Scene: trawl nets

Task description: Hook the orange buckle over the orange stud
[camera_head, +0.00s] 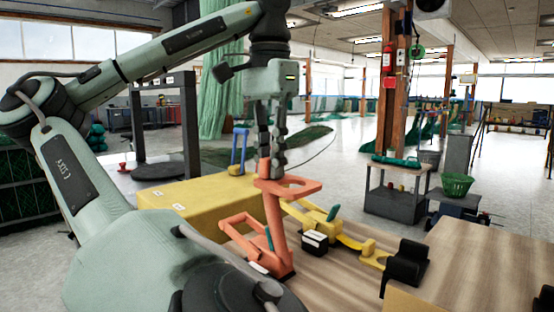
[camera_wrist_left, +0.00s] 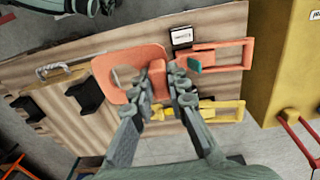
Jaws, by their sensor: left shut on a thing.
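My left gripper (camera_head: 272,165) is shut on the orange buckle (camera_head: 300,187), whose flat loop sticks out to the right above the table. An orange strap (camera_head: 275,230) runs from it down toward an orange frame (camera_head: 240,222) with a teal tab on the table. In the left wrist view my left gripper (camera_wrist_left: 160,82) pinches the orange buckle (camera_wrist_left: 112,92) at its edge. The loop's opening faces left there, over the wooden table. Black blocks (camera_wrist_left: 88,95) stand near the buckle's left side. I cannot pick out an orange stud. My right gripper is not in view.
A yellow strap (camera_head: 350,241) lies along the table, its end at a black block (camera_head: 405,265). A small black box with a white label (camera_head: 315,241) stands beside it. A yellow box (camera_head: 190,206) stands behind to the left. Bare wood (camera_head: 480,262) lies at right.

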